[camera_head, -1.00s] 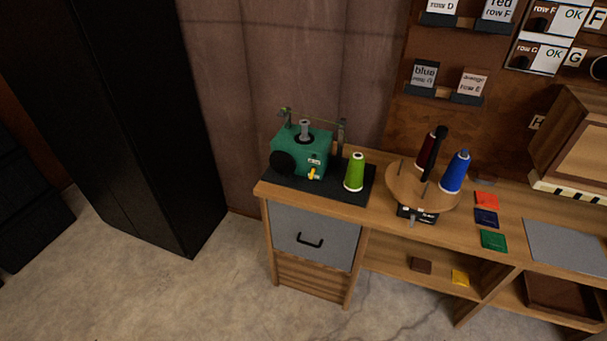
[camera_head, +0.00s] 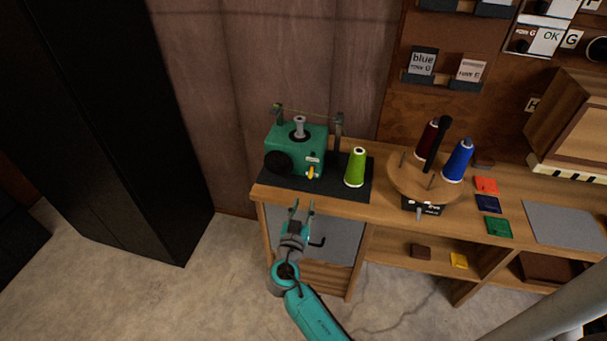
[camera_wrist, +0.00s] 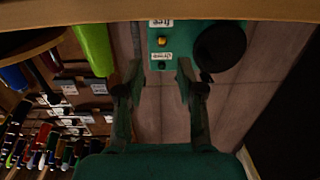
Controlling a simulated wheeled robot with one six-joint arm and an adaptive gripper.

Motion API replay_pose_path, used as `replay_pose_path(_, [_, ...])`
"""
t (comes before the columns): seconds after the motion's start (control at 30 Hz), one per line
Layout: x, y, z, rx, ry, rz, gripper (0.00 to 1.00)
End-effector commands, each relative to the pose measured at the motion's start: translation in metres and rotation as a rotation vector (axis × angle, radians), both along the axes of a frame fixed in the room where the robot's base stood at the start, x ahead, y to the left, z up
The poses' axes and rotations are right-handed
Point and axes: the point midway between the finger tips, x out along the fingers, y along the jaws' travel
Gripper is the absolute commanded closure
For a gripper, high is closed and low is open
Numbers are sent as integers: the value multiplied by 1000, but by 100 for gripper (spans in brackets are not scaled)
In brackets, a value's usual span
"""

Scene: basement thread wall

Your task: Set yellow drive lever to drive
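The yellow drive lever (camera_head: 312,172) is small and sits on the front of a green winder machine (camera_head: 285,138). It also shows in the wrist view (camera_wrist: 162,41), between a label reading "free" (camera_wrist: 161,22) and one reading "drive" (camera_wrist: 161,56). Its exact setting is hard to tell. My gripper (camera_head: 302,206) is open and empty, in front of the bench and below the machine in the head view. In the wrist view, my gripper's two fingers (camera_wrist: 158,76) stand apart with the machine face beyond them; they do not touch the lever.
A lime green thread cone (camera_head: 355,168) stands right of the machine on a dark mat (camera_head: 338,192). A round wooden stand (camera_head: 405,182) with dark red and blue cones is further right. The bench front edge (camera_head: 275,194) lies near my gripper. A black cabinet (camera_head: 110,130) stands left.

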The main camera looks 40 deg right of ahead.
Motion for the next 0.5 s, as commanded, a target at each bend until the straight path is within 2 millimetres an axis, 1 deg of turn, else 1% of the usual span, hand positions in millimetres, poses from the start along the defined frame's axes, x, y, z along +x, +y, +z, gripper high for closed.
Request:
replay_pose_path(0.03, [5, -2, 5, -3, -15, -13, 62])
replay_pose_path(0.1, [8, -4, 10, -8, -27, -24, 62])
replay_pose_path(0.27, [15, -14, 12, -9, -32, -31, 62])
replay_pose_path(0.37, [24, -25, 12, -9, -32, -31, 62])
replay_pose_path(0.5, [39, -46, 12, -8, -32, -31, 62])
